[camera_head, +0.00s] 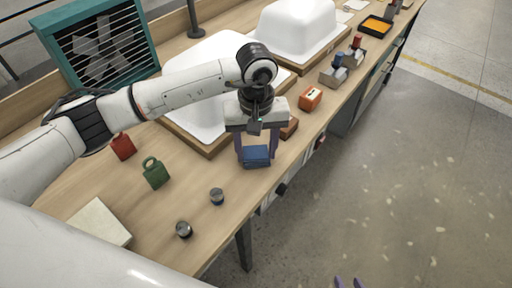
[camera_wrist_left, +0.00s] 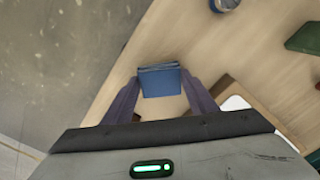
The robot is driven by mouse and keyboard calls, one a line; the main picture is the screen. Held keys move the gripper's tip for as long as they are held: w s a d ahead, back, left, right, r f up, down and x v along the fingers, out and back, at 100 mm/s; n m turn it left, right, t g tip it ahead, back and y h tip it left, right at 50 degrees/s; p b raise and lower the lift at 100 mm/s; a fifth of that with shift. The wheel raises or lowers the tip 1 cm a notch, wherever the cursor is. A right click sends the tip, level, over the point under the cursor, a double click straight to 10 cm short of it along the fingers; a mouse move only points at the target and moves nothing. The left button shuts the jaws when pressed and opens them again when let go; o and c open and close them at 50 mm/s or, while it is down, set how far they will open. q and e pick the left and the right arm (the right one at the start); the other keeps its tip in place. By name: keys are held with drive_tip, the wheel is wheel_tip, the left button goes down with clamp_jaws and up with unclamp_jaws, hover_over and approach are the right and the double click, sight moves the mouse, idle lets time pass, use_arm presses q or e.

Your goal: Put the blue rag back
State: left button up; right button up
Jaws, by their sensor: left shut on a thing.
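The blue rag (camera_head: 256,157) is a folded block at the front edge of the wooden bench (camera_head: 196,258). My left gripper (camera_head: 257,154) points down and is shut on the rag, with one purple finger on each side. In the left wrist view the rag (camera_wrist_left: 160,81) sits between the two fingertips (camera_wrist_left: 162,84). I cannot tell whether the rag touches the bench top or hangs just above it. Only the purple fingertips of my right gripper (camera_head: 348,283) show, at the bottom edge of the head view, apart and with nothing between them.
White tub shells (camera_head: 297,27) on wooden bases stand behind the gripper. Open floor lies in front.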

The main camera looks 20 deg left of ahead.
sight(256, 152)
use_arm(q)
drive_tip(key=shift+f, duration=0.15)
drive_tip(key=o, duration=1)
drive_tip(key=shift+r, duration=0.35)
wheel_tip(256, 152, up, 12)
drive_tip(key=shift+f+b, duration=0.15)
drive_tip(key=shift+b, duration=0.65)
